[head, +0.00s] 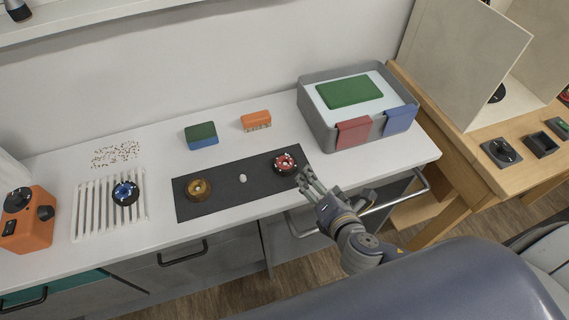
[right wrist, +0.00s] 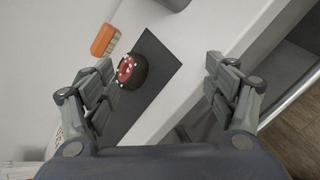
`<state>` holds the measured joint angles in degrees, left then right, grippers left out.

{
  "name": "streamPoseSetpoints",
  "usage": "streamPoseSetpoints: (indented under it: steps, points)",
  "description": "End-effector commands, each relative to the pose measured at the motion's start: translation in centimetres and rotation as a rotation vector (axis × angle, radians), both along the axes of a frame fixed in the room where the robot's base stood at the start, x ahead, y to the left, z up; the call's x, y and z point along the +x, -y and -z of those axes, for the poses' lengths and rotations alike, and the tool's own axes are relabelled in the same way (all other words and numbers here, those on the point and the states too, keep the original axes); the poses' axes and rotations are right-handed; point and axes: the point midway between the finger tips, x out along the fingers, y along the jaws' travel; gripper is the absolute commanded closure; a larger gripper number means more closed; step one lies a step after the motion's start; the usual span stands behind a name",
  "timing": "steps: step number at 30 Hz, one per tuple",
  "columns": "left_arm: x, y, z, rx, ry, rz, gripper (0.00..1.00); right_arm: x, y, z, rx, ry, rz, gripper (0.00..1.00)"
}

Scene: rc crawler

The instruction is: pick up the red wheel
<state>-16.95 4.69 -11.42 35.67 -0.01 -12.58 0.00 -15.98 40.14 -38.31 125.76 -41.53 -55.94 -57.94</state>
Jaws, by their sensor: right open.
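The red wheel (head: 285,163) has a red hub in a black tyre and lies at the right end of a dark mat (head: 225,197) on the white counter. It also shows in the right wrist view (right wrist: 128,71), left of centre, near the left finger. My right gripper (head: 308,180) is just right of and in front of the wheel, over the counter's front edge. My left gripper does not show.
A brown-yellow wheel (head: 199,189) and a small white object (head: 242,178) lie on the mat. A blue wheel (head: 125,193) sits on a white rack (head: 81,212). An orange brush (head: 256,120), a green-blue sponge (head: 201,135) and a grey bin (head: 316,122) stand behind. A drawer handle (head: 375,208) juts below the edge.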

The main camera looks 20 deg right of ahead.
Motion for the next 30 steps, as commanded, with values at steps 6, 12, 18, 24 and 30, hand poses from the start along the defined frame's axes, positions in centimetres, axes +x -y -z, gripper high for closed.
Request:
streamPoseSetpoints:
  steps: [6,12,18,24,30]
  points:
    - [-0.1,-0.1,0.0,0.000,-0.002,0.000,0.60,-0.1,-1.8,-1.6,-0.548,0.158,-0.429,0.21]
    - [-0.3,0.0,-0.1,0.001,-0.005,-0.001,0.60,-0.5,-2.6,-1.5,-0.754,0.219,-0.582,0.21]
    - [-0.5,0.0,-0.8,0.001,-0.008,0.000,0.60,2.3,-3.3,-0.9,-0.761,0.224,-0.585,0.21]
    - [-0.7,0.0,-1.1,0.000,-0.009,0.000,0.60,4.2,-3.8,0.0,-0.759,0.221,-0.586,0.21]
    - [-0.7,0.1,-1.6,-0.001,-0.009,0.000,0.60,5.4,-4.0,0.3,-0.758,0.220,-0.584,0.21]
